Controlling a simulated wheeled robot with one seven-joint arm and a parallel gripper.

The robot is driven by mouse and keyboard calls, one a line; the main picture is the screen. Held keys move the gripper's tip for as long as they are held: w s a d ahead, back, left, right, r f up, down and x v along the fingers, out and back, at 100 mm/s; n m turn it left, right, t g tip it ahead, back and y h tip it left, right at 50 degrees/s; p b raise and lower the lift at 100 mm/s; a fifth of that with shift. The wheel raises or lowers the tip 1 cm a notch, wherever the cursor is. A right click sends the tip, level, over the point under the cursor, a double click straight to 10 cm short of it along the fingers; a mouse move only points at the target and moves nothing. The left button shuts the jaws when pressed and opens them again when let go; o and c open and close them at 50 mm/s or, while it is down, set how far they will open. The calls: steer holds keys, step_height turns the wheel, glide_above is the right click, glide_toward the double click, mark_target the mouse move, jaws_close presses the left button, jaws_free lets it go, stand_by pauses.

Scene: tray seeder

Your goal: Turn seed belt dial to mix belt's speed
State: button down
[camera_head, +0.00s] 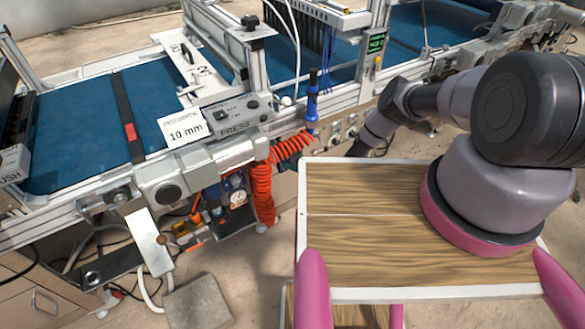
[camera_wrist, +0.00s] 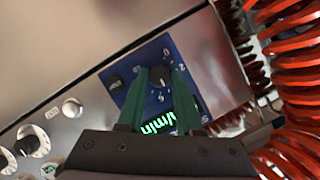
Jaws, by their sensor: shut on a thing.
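In the wrist view a blue control panel (camera_wrist: 150,85) is set in a metal face, with a small dark dial (camera_wrist: 161,73) ringed by pale scale marks. My gripper (camera_wrist: 158,78) has its two green fingers on either side of this dial, shut on it. A green lit display (camera_wrist: 157,125) lies below the dial, partly covered by the gripper body; its full reading is hidden. The panel and my gripper are hidden in the head view. The dial's name cannot be read.
Red coiled hose (camera_wrist: 290,75) hangs close at the right in the wrist view; red coil also shows in the head view (camera_head: 262,190).

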steer(key=m+y, duration=0.2)
steer(key=m, duration=0.1)
steer(key=shift+d+f, duration=0.1)
steer(key=shift+f, duration=0.05)
steer(key=shift+m, duration=0.4)
stand_by(0.4)
steer(key=c, duration=0.6)
jaws_free()
steer(key=shift+o, duration=0.2)
steer(key=shift+w, duration=0.1)
steer(key=shift+d, duration=0.1)
steer(key=v, duration=1)
steer(key=shift+d, duration=0.35)
